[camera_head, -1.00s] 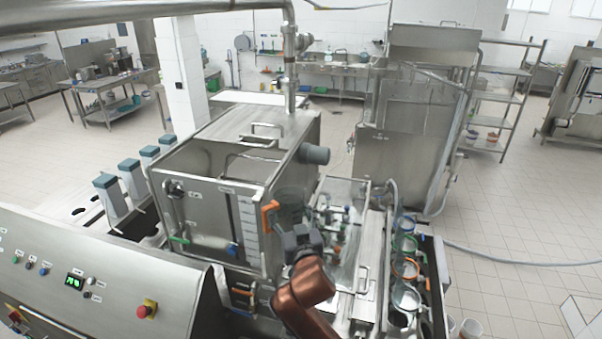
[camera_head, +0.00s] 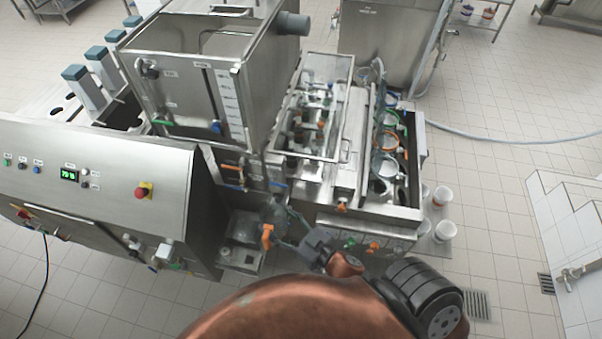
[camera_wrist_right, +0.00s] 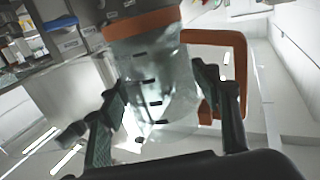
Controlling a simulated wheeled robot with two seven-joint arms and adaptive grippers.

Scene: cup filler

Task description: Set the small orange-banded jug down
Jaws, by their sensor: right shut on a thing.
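The small jug (camera_wrist_right: 155,88) is clear, with an orange band (camera_wrist_right: 143,22) at its rim and an orange handle (camera_wrist_right: 240,75). In the right wrist view it is between the two fingers of my right gripper (camera_wrist_right: 170,105), which is shut on its body. In the head view the jug (camera_head: 272,212) is small and see-through, its orange handle (camera_head: 267,236) facing me. My right gripper (camera_head: 294,234) reaches it from the right. A metal shelf (camera_head: 240,256) lies close below and left of it; I cannot tell whether the jug touches it. My left gripper is not in view.
The steel tank (camera_head: 200,75) stands behind the jug. The control panel (camera_head: 95,185) with a red button is to the left. A rack with coloured-rim jugs (camera_head: 385,142) is to the right, and white tubs (camera_head: 443,230) stand beyond it.

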